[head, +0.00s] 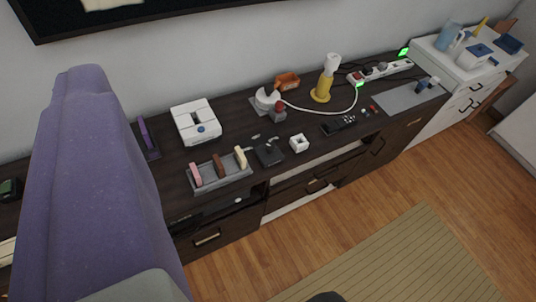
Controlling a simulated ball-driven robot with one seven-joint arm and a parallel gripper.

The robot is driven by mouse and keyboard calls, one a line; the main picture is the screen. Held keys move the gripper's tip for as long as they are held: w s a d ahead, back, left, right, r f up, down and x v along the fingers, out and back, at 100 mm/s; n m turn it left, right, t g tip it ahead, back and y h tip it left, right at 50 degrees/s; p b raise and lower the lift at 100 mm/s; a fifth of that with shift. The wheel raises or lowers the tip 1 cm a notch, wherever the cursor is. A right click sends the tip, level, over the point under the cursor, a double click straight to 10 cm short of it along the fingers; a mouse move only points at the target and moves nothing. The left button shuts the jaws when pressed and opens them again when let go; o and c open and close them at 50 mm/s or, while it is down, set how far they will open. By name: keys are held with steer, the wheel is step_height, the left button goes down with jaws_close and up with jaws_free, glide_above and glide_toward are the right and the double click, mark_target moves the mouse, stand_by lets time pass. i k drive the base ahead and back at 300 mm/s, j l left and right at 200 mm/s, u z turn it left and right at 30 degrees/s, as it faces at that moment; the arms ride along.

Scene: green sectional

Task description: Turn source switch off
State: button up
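No label shows which device is the source switch. A white power strip (384,72) lies at the back right of the long dark cabinet, with a green glow at each end and dark and red parts on top. A grey panel (222,177) with pink, brown and cream upright levers stands near the cabinet's front edge. A small black box (269,153) with a short stick sits right of it. My gripper is not recognizable; a dark rounded shape at the bottom edge is cut off.
The dark cabinet (345,150) also bears a white device (195,122), a yellow-and-white lamp-like object (326,78), a remote (339,125) and a grey mat (400,97). A large purple shape blocks the left side. Wood floor and a beige rug (400,260) lie clear in front.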

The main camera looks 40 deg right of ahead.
mark_target(270, 146)
steer(key=i+l, duration=0.8)
steer(key=k+l+z, duration=0.05)
steer(key=l, duration=0.1)
